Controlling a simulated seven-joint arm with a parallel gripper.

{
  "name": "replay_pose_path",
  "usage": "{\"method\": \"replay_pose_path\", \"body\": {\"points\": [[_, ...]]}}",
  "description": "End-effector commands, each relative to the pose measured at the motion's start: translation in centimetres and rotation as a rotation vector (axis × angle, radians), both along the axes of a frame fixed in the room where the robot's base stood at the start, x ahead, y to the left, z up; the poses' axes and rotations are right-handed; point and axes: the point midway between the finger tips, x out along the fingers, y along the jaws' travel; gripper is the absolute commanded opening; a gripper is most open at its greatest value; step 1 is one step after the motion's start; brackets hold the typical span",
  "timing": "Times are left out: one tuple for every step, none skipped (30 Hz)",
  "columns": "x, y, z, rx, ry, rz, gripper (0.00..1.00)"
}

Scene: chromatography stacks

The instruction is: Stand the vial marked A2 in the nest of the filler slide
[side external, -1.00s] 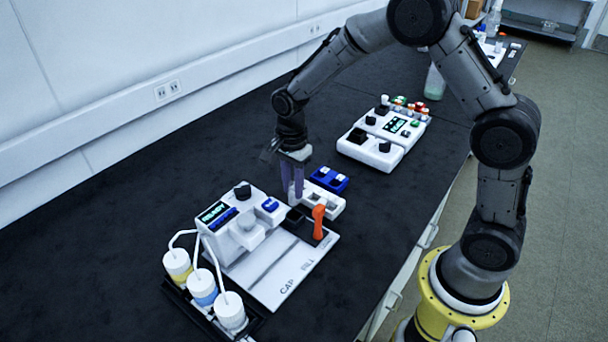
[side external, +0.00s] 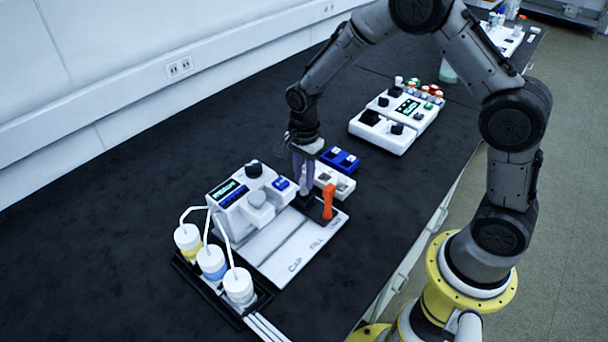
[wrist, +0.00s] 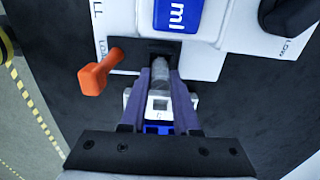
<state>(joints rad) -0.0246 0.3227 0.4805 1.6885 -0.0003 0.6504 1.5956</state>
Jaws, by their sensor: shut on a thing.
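My gripper (side external: 303,191) points down at the filler's slide, its purple fingers shut on a small clear vial (wrist: 160,72). In the wrist view the vial sits between the fingertips (wrist: 160,85), at the edge of the dark nest block (wrist: 158,47). The dark block also shows in the side view (side external: 316,210), just below the fingertips. I cannot tell whether the vial's foot is in the nest or just above it. No marking on the vial is readable. The white filler (side external: 243,200) stands to the left, with its pale slide track (side external: 282,244).
An orange lever (side external: 328,201) stands close to the right of the fingers. A white holder (side external: 345,184) and a blue rack (side external: 340,159) lie just behind. White-capped bottles (side external: 212,262) with tubes stand front left. Another white device (side external: 393,125) is farther back.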

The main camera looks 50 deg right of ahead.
Motion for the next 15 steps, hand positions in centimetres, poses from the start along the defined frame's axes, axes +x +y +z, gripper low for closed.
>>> {"method": "replay_pose_path", "body": {"points": [[0.02,0.01,0.0,0.0,-0.001,0.0,0.0],[0.02,0.01,0.01,0.0,-0.001,0.0,0.0],[0.02,0.01,0.01,0.0,-0.001,0.0,0.0],[0.02,0.01,0.01,0.0,-0.001,0.0,0.0],[0.02,0.01,0.02,0.0,-0.001,0.0,0.0],[0.02,0.01,0.01,0.0,-0.001,0.0,0.0],[0.02,0.01,0.01,0.0,-0.001,0.0,0.0],[0.02,0.01,0.0,0.0,-0.001,0.0,0.0],[0.02,0.01,-0.03,0.0,-0.001,0.0,0.0],[0.01,0.01,-0.06,0.0,-0.001,0.0,0.0],[0.01,0.01,-0.09,0.0,0.0,0.0,0.0],[0.01,0.01,-0.15,0.0,0.0,0.0,0.0],[0.01,0.01,-0.19,0.0,0.0,0.0,0.0],[0.01,0.01,-0.25,0.0,0.0,0.0,0.0],[0.01,0.01,-0.32,0.0,0.0,0.0,0.0]]}}
